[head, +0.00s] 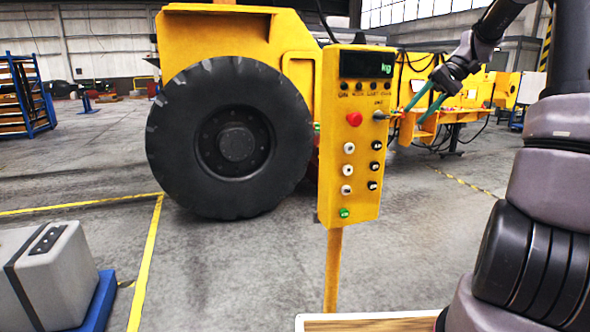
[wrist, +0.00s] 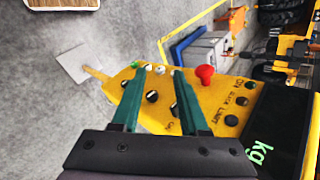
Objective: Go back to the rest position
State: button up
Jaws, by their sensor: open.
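My gripper (head: 413,116) is at the upper right in the head view, at the end of my raised arm. Its two green fingers are apart with nothing between them. In the wrist view the fingers (wrist: 155,72) appear in front of the yellow control box (wrist: 142,92), which lies sideways in that picture. In the head view the box (head: 334,190) stands upright on a yellow post, left of the gripper. It has a dark "kg" display (head: 366,65), a red button (head: 354,119), and white, black and green controls. Whether the fingers touch the box cannot be told.
A grey block with a dark band (head: 55,282) sits on a blue base (head: 103,297) at lower left. A yellow vehicle with a big black tyre (head: 190,150) stands behind the box. A wooden-topped surface (head: 370,324) is at the bottom edge. Grey floor between is clear.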

jog(key=s+a+r+m+t+h, duration=0.1)
jog(key=s+a+t+h, duration=0.2)
jog(key=s, duration=0.8)
jog(key=s+a+r+m+t+h, duration=0.2)
jog(key=s+t, duration=0.4)
jog(key=s, duration=0.4)
jog(key=shift+s+a+h, duration=0.35)
jog(key=shift+a+h, duration=0.45)
jog(key=shift+a, duration=0.45)
